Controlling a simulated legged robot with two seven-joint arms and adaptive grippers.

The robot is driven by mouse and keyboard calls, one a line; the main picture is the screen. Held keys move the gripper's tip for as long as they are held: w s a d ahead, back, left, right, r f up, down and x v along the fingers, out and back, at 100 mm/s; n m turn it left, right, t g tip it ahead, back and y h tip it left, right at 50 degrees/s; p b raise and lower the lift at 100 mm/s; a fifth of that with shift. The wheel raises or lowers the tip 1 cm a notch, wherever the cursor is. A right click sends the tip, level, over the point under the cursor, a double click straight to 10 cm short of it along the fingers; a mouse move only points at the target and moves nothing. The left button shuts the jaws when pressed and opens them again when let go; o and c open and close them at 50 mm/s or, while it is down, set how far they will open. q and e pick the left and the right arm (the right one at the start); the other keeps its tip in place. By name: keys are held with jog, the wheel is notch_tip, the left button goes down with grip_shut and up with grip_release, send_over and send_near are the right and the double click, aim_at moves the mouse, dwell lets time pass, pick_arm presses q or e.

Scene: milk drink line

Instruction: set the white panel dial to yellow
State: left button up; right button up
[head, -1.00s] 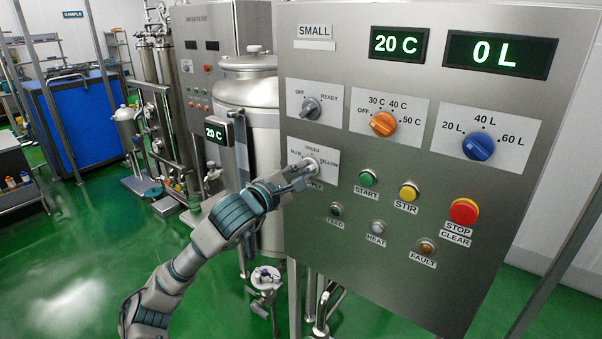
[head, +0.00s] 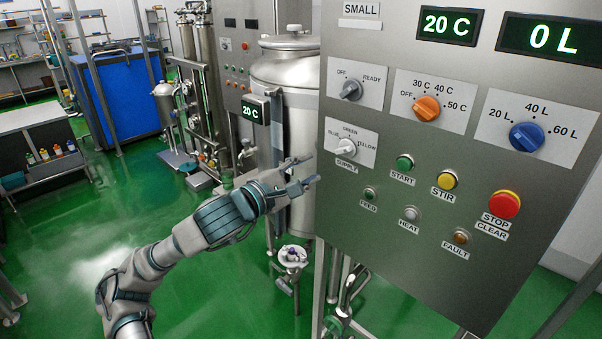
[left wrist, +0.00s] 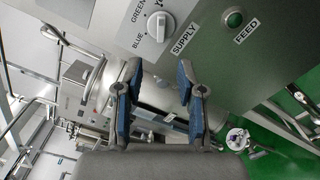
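The white panel dial (head: 345,146) sits above the SUPPLY label, with BLUE, GREEN and YELLOW marks around it. The dial also shows at the top of the left wrist view (left wrist: 158,26). My left gripper (head: 307,171) is left of the panel edge, apart from the dial and slightly below it. In the left wrist view its two blue-padded fingers (left wrist: 158,72) are spread with nothing between them. My right gripper is not in view.
The control panel (head: 440,240) also carries a grey dial (head: 350,89), an orange dial (head: 426,107), a blue dial (head: 526,136), and START (head: 404,162), STIR (head: 447,180) and STOP (head: 504,204) buttons close by. A steel tank (head: 285,75) stands behind my left gripper.

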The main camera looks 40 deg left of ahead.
pick_arm(q)
jog(key=shift+s+f, duration=0.1)
jog(key=shift+s, duration=0.6)
jog(key=shift+d, duration=0.1)
